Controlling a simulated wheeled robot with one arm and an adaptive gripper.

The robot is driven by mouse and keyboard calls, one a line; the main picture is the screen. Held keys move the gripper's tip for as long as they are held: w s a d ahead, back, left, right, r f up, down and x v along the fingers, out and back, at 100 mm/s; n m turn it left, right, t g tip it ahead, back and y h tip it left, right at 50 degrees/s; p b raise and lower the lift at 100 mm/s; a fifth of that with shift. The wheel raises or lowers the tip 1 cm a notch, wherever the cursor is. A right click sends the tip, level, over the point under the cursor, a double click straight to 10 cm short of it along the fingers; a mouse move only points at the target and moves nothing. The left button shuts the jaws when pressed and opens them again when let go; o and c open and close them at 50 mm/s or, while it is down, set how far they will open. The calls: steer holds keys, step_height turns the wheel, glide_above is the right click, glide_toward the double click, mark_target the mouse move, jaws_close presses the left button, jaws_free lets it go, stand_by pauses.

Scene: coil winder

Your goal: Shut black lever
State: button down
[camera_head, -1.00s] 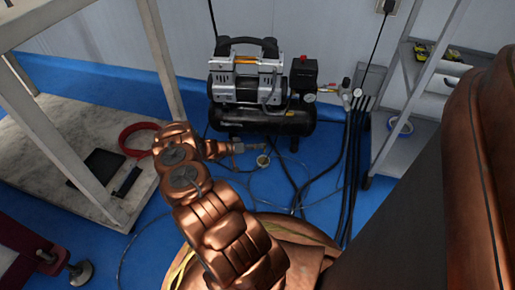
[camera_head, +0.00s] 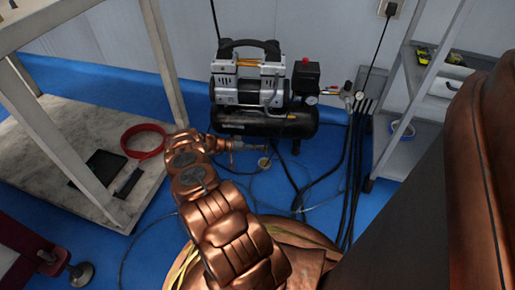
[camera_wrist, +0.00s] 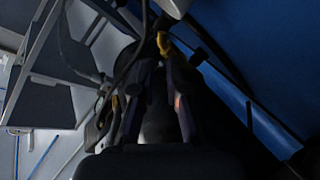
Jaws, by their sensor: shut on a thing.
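The air compressor (camera_head: 250,90) stands on the blue floor by the wall, with a black tank (camera_head: 262,122) below its silver motor. My gripper (camera_head: 262,149) is low in front of the tank, small and partly hidden behind my copper arm. In the wrist view its two dark fingers (camera_wrist: 158,100) come close together around something dark, with a yellow piece (camera_wrist: 163,43) just beyond. The held thing seems to be the black lever, but its shape is too dark to make out.
Black hoses (camera_head: 350,165) run down right of the compressor to the floor. A grey shelf rack (camera_head: 408,150) stands at the right. A white-framed bench (camera_head: 60,130) with a red ring (camera_head: 145,141) on its lower board is at the left. Blue floor lies between.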

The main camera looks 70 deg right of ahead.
steer(key=shift+w, duration=0.1)
steer(key=c, duration=1.2)
jaws_free()
steer(key=v, duration=1.2)
